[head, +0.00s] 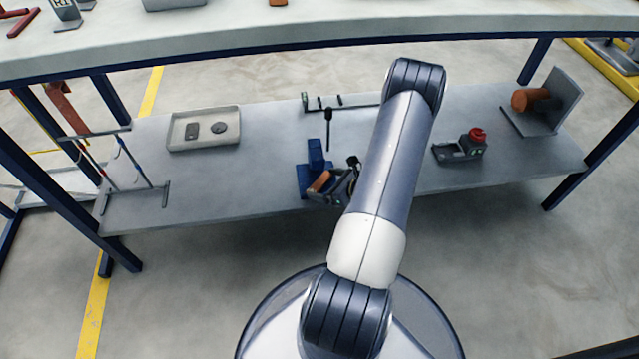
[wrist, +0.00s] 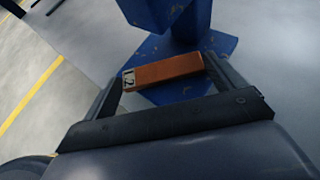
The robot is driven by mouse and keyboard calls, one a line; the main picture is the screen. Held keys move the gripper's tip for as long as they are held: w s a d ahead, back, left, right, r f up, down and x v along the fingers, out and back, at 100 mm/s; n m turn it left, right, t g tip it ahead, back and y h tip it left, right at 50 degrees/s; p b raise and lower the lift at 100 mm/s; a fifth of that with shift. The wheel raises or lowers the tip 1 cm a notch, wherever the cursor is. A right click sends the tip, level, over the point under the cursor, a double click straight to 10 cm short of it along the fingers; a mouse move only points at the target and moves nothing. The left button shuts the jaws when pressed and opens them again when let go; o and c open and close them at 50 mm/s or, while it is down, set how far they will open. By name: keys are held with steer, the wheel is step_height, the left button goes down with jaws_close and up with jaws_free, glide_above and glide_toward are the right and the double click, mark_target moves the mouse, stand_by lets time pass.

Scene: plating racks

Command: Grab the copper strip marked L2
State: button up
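The copper strip marked L2 (wrist: 165,71) is an orange-brown bar with a white "L2" label at its left end in the wrist view. It lies over the base of a blue stand (wrist: 190,88), and it also shows in the head view (head: 319,181). My gripper (wrist: 163,68) is open, with one dark finger near each end of the strip. I cannot tell whether either finger touches it. In the head view my gripper (head: 337,187) is low at the front of the blue stand, partly hidden by my arm.
The stand is on a grey lower shelf (head: 255,185). A tray (head: 204,129) with two dark pieces and a wire rack (head: 130,165) are at left. A red-topped device (head: 468,146) and a bracket with a copper cylinder (head: 545,103) are at right. A worktop (head: 230,35) hangs above.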

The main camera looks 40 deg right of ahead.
steer(key=c, duration=0.6)
